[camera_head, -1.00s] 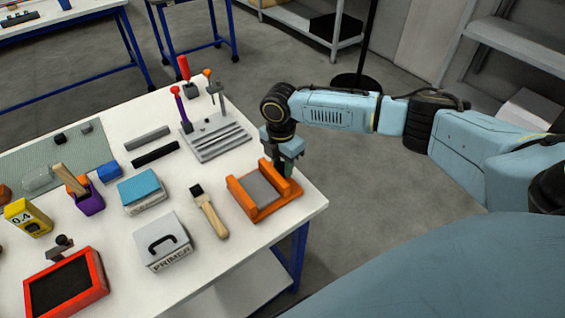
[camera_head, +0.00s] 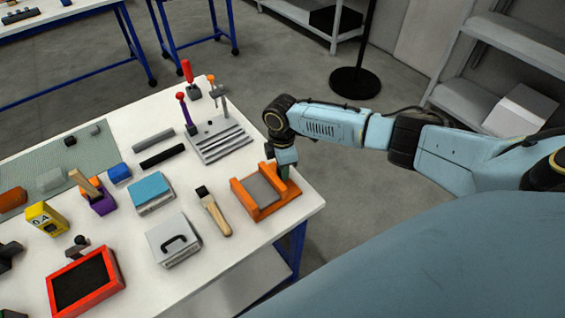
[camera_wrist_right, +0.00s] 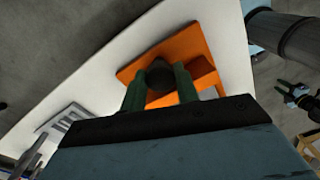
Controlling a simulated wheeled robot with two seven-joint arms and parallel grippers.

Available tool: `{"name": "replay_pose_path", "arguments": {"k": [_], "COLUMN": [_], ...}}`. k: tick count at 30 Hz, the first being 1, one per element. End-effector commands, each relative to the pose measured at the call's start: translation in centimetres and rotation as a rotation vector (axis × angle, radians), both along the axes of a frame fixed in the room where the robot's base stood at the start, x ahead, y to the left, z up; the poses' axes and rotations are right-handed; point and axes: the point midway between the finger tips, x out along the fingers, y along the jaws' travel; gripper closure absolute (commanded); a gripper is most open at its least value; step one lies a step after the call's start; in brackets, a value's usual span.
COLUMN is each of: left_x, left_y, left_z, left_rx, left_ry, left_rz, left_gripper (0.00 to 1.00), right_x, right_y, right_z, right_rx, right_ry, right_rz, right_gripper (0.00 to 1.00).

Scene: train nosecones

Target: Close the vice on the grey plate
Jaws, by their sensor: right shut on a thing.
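The orange vice (camera_head: 246,205) stands near the right corner of the white table. The grey plate (camera_head: 262,191) lies between its two orange jaws. My right gripper (camera_head: 285,172) reaches down at the vice's far right end. In the right wrist view, its green fingers (camera_wrist_right: 159,88) are shut on a dark round knob (camera_wrist_right: 159,74) at the orange vice (camera_wrist_right: 190,42). A bit of the grey plate (camera_wrist_right: 208,94) shows beyond the right finger. Any gap between jaws and plate is too small to judge.
A brush (camera_head: 213,212) lies just left of the vice. A grey primer box (camera_head: 172,240), a blue-topped block (camera_head: 151,190) and a grooved grey fixture (camera_head: 222,142) with upright posts stand further left and behind. The table's right edge is close to the vice.

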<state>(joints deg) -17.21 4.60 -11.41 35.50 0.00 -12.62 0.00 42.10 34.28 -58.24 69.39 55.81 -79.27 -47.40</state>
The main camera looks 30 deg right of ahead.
Motion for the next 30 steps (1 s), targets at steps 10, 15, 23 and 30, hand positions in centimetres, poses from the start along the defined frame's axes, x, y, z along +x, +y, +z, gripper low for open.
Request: {"name": "replay_pose_path", "arguments": {"k": [10,15,23,30], "left_x": [0.03,0.04,0.04,0.06], "left_y": [-0.02,-0.03,-0.04,-0.06], "left_z": [0.20,0.20,0.20,0.24], "left_rx": [0.000,0.000,0.000,-0.001], "left_ry": [-0.001,-0.001,-0.001,-0.001], "left_rz": [0.000,-0.001,-0.001,-0.001], "left_gripper": [0.64,0.64,0.64,0.64], "right_x": [-0.01,-0.02,0.00,0.08], "right_y": [-0.03,-0.02,-0.02,-0.02], "right_z": [-0.02,-0.02,-0.01,0.52], "right_rx": [-0.001,-0.001,-0.001,0.000], "right_ry": [0.001,0.001,0.000,-0.001], "right_rz": [-0.021,-0.020,-0.019,-0.019], "right_gripper": [0.92,0.67,0.48,0.48]}}
